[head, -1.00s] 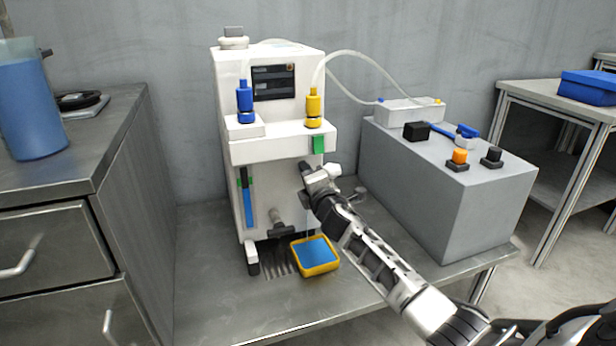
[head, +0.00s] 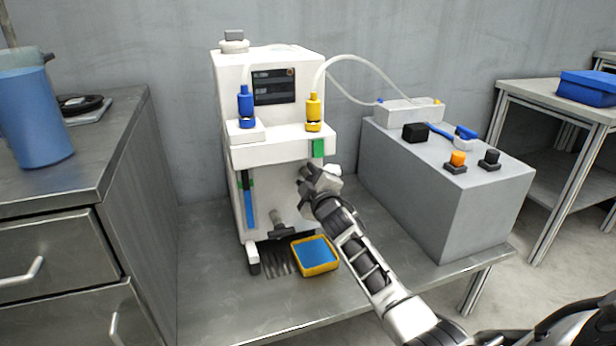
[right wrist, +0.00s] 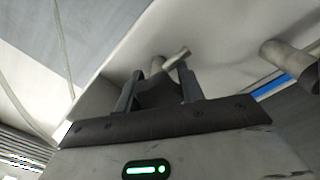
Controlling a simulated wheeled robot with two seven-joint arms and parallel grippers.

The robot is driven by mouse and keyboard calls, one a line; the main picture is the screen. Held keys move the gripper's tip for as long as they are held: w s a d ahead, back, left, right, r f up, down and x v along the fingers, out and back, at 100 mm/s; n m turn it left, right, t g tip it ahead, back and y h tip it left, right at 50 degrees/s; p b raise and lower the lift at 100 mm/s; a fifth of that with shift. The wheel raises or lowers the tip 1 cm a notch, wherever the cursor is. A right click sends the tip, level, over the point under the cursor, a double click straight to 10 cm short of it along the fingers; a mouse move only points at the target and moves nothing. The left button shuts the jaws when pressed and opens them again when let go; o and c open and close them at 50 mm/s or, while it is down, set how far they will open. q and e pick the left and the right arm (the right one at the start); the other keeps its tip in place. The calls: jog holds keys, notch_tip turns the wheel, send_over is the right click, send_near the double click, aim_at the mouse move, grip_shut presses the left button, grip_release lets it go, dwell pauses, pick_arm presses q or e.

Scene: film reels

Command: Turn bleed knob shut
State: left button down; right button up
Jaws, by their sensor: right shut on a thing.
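The white machine (head: 283,185) stands on the metal bench. My right gripper (head: 306,178) is at the right part of its front, above the tray, and covers most of what it holds in the head view. In the right wrist view my right gripper (right wrist: 158,85) has its fingers on either side of the bleed knob (right wrist: 172,60), a grey metal stub with a crossbar, and is shut on it. The crossbar lies tilted there. My left gripper is not in view.
A yellow tray (head: 319,268) with blue in it sits below my gripper. A dark-handled valve (head: 281,231) sticks out left of it; a second stub (right wrist: 285,57) shows in the right wrist view. A grey box (head: 465,215) stands at right. The bench front is clear.

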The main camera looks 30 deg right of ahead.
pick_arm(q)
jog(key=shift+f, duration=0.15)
pick_arm(e)
jog(key=shift+m, duration=0.4)
jog(key=o, duration=1)
jog(key=shift+s, duration=0.1)
jog(key=shift+s+a, duration=0.1)
jog(key=shift+s, duration=0.1)
pick_arm(q)
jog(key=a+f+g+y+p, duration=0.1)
jog(key=p, duration=0.1)
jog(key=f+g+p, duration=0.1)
jog(key=p, duration=0.2)
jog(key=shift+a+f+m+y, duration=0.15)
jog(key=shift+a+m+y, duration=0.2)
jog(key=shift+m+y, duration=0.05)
pick_arm(e)
jog(key=v, duration=1.5)
jog(key=shift+s, duration=0.2)
